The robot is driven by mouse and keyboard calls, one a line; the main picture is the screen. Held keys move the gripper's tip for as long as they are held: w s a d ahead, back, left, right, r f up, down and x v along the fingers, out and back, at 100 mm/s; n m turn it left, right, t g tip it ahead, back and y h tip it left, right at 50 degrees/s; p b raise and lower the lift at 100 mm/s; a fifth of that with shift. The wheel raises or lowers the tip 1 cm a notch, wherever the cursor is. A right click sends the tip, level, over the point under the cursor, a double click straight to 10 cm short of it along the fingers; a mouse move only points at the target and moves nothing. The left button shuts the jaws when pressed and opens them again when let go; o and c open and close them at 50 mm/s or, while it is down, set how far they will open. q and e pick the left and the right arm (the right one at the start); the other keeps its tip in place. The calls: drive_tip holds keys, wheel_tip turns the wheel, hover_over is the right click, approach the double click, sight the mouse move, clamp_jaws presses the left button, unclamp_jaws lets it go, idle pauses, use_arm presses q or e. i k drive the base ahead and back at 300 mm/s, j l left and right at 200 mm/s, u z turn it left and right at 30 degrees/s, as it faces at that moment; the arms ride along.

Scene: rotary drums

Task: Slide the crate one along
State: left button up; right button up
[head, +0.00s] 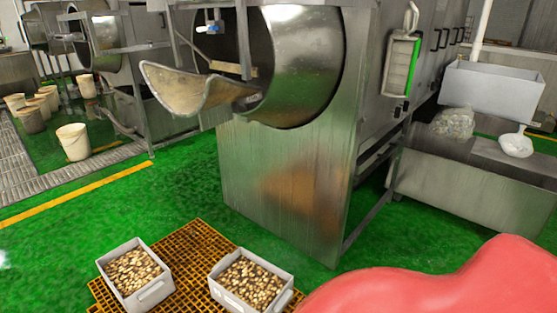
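Two light grey crates filled with small brown and cream pieces stand on an orange-brown floor grating in the head view. The left crate (153,293) sits near the grating's left side. The right crate (228,297) sits near its right side, with a gap of bare grating (190,247) between them. Both crates are upright and apart. Neither of my grippers is in view, and nothing is seen touching the crates. The near part of the grating is cut off by the bottom edge of the picture.
A steel drum machine (290,190) with a curved chute (185,92) stands behind the crates. Several pale buckets (73,142) stand at the far left. Green floor (150,205) is clear left of the machine. A smooth red shape covers the lower right corner.

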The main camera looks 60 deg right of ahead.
sight(241, 282)
drive_tip(key=z, duration=1.5)
drive_tip(key=i+l+u, duration=0.3)
drive_tip(key=l, duration=0.35)
drive_tip(key=i+l+u, duration=0.1)
drive_tip(key=i+l, duration=0.2)
drive_tip(key=i+l+u, duration=0.15)
drive_tip(key=l, duration=0.3)
drive_tip(key=i+l+u, duration=0.15)
drive_tip(key=l, duration=0.25)
